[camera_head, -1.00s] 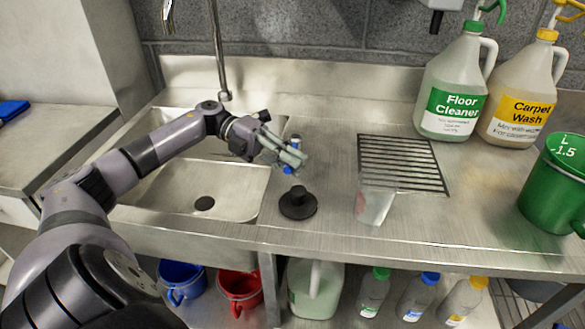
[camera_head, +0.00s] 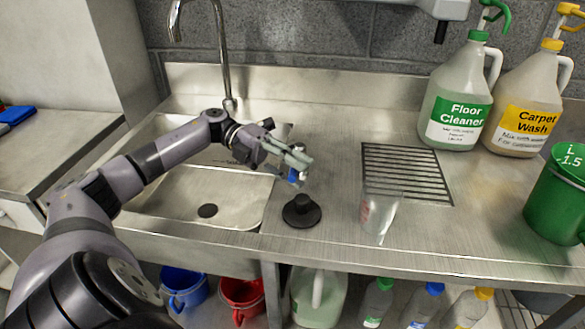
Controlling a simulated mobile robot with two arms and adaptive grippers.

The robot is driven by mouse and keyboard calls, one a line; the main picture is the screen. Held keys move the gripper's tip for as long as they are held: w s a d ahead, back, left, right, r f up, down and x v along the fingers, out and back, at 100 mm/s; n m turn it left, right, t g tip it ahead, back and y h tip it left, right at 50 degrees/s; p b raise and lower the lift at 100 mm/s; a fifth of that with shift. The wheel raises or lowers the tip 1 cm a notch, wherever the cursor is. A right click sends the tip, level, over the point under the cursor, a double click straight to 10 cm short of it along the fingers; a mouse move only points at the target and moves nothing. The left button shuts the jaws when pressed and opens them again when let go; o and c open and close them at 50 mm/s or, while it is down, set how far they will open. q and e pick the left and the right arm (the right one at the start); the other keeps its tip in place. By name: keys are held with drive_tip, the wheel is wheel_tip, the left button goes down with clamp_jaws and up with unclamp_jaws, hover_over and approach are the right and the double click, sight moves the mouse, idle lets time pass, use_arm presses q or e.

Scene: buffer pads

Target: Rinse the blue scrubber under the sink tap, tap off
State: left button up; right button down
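My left gripper (camera_head: 287,156) is over the right edge of the sink, beside the counter. Its grey fingers are around a small upright blue thing, which I take for the blue scrubber (camera_head: 293,177). My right gripper is not in view.
A black round stopper (camera_head: 302,211) and a clear cup (camera_head: 379,216) stand near the gripper. A drain grate (camera_head: 408,172) lies to the right. A Floor Cleaner jug (camera_head: 457,95), a Carpet Wash jug (camera_head: 525,105) and a green pitcher (camera_head: 560,195) fill the counter's right side.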

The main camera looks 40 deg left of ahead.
use_arm(q)
drive_tip(key=v, duration=1.2)
idle(0.4)
